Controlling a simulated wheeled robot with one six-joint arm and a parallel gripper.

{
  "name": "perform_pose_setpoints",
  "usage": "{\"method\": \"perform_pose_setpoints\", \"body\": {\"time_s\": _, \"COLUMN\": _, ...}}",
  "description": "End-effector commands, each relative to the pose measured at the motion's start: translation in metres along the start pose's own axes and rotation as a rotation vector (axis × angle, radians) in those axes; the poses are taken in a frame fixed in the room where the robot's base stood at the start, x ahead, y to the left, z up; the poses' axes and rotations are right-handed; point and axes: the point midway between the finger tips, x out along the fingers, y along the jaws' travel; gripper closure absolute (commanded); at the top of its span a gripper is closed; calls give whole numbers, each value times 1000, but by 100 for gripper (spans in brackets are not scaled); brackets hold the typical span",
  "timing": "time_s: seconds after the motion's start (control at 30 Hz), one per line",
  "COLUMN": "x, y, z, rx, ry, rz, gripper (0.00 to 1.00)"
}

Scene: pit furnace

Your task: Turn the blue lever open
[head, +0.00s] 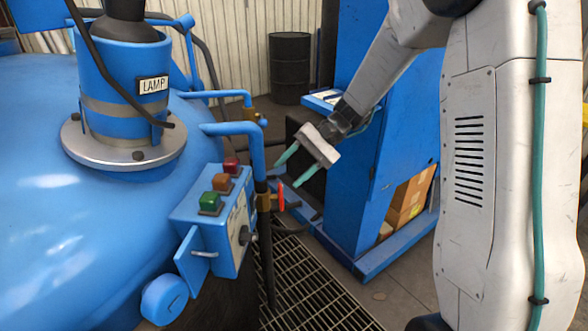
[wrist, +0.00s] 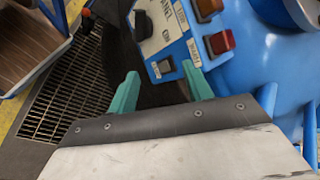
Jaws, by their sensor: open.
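My gripper (head: 288,176) is open and empty, with its two teal fingers pointing down and left. In the head view its fingertips appear just above and right of an orange-red lever (head: 281,197) on a brass valve (head: 264,201), apart from it in the picture. A second brass valve (head: 262,119) sits at the end of the blue pipe farther back.
The control box (head: 216,222) with green, orange and red buttons is left of the valve. The large blue furnace (head: 60,220) fills the left. A blue cabinet (head: 385,150) stands at the right, with cardboard boxes (head: 408,195). Floor grating (head: 305,285) lies below; a black drum (head: 290,68) stands behind.

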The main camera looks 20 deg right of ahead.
Motion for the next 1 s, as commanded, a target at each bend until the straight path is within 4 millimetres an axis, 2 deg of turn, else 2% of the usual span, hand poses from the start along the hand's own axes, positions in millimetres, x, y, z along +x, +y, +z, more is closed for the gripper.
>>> {"method": "perform_pose_setpoints", "body": {"time_s": 0.37, "x": 0, "y": 2, "z": 5, "rx": -2, "ry": -1, "rz": 17, "gripper": 50}}
{"method": "perform_pose_setpoints", "body": {"time_s": 0.5, "x": -2, "y": 0, "z": 11, "rx": -13, "ry": 2, "rz": 30, "gripper": 89}}
{"method": "perform_pose_setpoints", "body": {"time_s": 0.53, "x": -3, "y": -1, "z": 16, "rx": -19, "ry": 4, "rz": 39, "gripper": 97}}
{"method": "perform_pose_setpoints", "body": {"time_s": 0.57, "x": -4, "y": -2, "z": 22, "rx": -28, "ry": 5, "rz": 51, "gripper": 100}}
{"method": "perform_pose_setpoints", "body": {"time_s": 0.67, "x": -10, "y": -5, "z": 51, "rx": -72, "ry": 18, "rz": 118, "gripper": 100}}
{"method": "perform_pose_setpoints", "body": {"time_s": 0.77, "x": -19, "y": -3, "z": 92, "rx": -133, "ry": 42, "rz": 215, "gripper": 100}}
{"method": "perform_pose_setpoints", "body": {"time_s": 1.0, "x": -38, "y": 22, "z": 186, "rx": -281, "ry": 137, "rz": 468, "gripper": 100}}
